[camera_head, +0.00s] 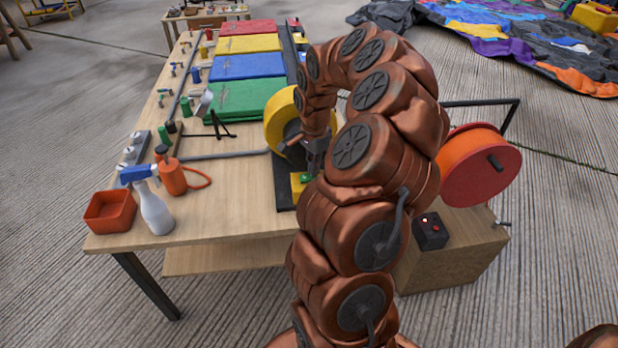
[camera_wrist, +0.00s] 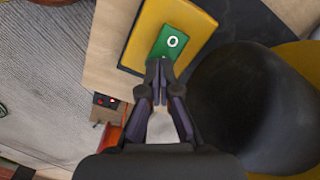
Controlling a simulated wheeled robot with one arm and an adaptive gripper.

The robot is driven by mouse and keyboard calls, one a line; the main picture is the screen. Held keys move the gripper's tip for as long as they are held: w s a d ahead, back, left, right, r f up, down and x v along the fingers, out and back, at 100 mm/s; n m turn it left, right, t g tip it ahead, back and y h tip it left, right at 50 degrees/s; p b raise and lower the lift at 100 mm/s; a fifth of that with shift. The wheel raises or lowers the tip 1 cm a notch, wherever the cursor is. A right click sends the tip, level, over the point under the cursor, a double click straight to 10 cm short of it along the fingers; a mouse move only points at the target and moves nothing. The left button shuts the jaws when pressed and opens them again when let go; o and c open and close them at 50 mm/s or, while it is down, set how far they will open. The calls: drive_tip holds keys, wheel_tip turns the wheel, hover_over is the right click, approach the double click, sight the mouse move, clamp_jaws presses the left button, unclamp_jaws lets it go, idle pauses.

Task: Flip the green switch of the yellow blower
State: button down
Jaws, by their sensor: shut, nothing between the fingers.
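The yellow blower (camera_head: 279,119) stands on the right part of the wooden workbench, partly hidden behind my arm. Its green switch (camera_head: 305,177) sits on a yellow base at the blower's near side. In the wrist view the green switch (camera_wrist: 171,43) lies on the yellow base (camera_wrist: 150,30) and shows a white ring mark. My gripper (camera_wrist: 160,66) is shut and empty, its fingertips at the lower edge of the switch; I cannot tell if they touch it. In the head view my gripper (camera_head: 314,150) is just above the switch.
The blower's dark round part (camera_wrist: 255,105) is close on the right in the wrist view. A spray bottle (camera_head: 153,200), an orange bin (camera_head: 110,211) and an orange bottle (camera_head: 170,173) stand at the bench's left. An orange reel (camera_head: 478,165) is to the right.

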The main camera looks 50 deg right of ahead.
drive_tip(key=shift+f+b, duration=0.4)
drive_tip(key=shift+f, duration=0.15)
drive_tip(key=shift+r, duration=0.1)
idle(0.3)
drive_tip(key=shift+r+p, duration=0.3)
drive_tip(key=shift+r, duration=3.15)
